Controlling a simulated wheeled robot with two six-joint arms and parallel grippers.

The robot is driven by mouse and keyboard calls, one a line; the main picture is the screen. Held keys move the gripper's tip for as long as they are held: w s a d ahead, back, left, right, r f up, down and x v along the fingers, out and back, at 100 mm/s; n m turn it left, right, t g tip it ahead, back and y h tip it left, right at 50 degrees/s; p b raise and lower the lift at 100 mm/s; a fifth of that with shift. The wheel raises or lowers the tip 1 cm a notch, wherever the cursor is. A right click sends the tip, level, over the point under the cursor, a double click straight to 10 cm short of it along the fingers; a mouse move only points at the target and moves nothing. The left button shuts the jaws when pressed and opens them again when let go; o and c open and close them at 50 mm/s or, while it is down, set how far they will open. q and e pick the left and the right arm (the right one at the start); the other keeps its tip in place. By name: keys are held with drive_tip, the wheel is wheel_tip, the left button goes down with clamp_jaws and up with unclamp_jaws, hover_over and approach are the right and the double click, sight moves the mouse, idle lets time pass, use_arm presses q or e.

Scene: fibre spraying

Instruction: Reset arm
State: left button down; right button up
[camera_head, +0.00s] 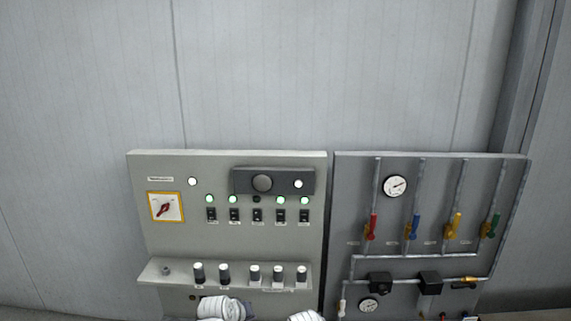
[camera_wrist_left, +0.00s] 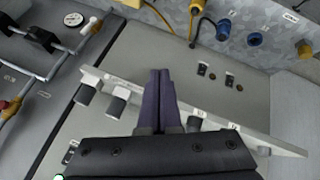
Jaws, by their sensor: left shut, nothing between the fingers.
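My left gripper (camera_wrist_left: 160,75) shows in the left wrist view, its two dark fingers pressed together with nothing between them. It is in front of the grey control panel (camera_wrist_left: 130,60), over the ledge with knobs; the exact gap cannot be told. In the head view, white parts of my arms show at the bottom edge, and no gripper fingers can be made out there. The control panel (camera_head: 230,235) has a red rotary switch (camera_head: 164,208), several switches with lit green lamps, and a ledge (camera_head: 150,271) with several knobs. My right gripper is not seen.
A second panel (camera_head: 345,220) with pipes, a gauge (camera_head: 395,187) and red, blue, yellow and green valve handles stands on the right. A plain grey wall (camera_head: 300,80) is behind both panels. In the left wrist view, a yellow cable (camera_wrist_left: 150,15) and blue connectors show at the top.

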use_arm(q)
drive_tip(key=s+a+f+m+g+y+b, duration=0.1)
drive_tip(key=s+a+f+m+g, duration=0.15)
drive_tip(key=s, duration=0.35)
drive_tip(key=s+a+f+m+g+y, duration=0.1)
drive_tip(key=s+a+f+g+y, duration=0.1)
drive_tip(key=s+a+f+g, duration=0.3)
drive_tip(key=s+d+f+m+b, duration=0.2)
drive_tip(key=s+d+f+b, duration=0.1)
drive_tip(key=d+f+b, duration=0.3)
drive_tip(key=s+d+f+m+b, duration=0.2)
drive_tip(key=d+f+b, duration=0.3)
drive_tip(key=f+b, duration=0.5)
drive_tip(key=shift+s+d+y+b, duration=0.4)
drive_tip(key=shift+s+b, duration=0.2)
drive_tip(key=shift+b, duration=0.45)
drive_tip(key=c, duration=1.6)
unclamp_jaws()
